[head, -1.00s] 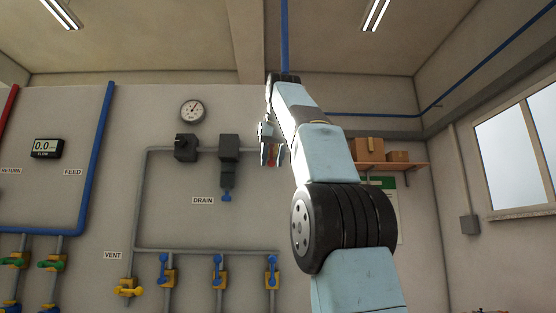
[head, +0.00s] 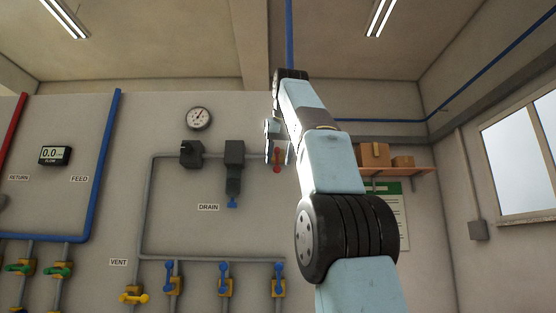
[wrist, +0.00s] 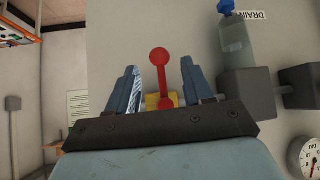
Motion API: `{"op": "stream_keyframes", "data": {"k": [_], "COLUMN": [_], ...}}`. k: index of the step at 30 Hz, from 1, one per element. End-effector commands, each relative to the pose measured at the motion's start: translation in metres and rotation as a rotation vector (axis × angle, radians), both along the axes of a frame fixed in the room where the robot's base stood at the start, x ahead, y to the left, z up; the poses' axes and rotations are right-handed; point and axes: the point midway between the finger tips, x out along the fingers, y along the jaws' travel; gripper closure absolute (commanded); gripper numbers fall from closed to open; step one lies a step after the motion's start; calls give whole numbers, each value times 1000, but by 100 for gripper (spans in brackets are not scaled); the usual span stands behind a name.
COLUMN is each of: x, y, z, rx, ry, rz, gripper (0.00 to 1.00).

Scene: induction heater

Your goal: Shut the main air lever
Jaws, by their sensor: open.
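The main air lever is a red handle with a ball end (head: 277,168), on the wall pipe to the right of the grey filter unit. It points down in the head view. My gripper (head: 279,150) is up at the lever, with its fingers apart and partly covering it. In the wrist view, which is upside down, the red lever (wrist: 160,75) stands between the two spread fingers of my gripper (wrist: 160,85), with a gap on each side. Its yellow valve body (wrist: 152,102) is partly hidden behind the gripper's dark front edge.
The grey filter unit (head: 234,155) with its clear bowl (wrist: 236,38) is close beside the lever. A round gauge (head: 199,118) is above left. Blue-handled valves (head: 224,280) line the lower pipe. A shelf with boxes (head: 375,155) is on the right.

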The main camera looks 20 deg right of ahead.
Motion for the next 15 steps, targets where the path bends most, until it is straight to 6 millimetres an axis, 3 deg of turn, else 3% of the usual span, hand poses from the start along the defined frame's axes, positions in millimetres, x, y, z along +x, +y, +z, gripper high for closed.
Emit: {"op": "stream_keyframes", "data": {"k": [15], "x": [-35], "y": [8], "z": [1], "rx": [0], "ry": [-2], "rz": [1], "gripper": [49]}}
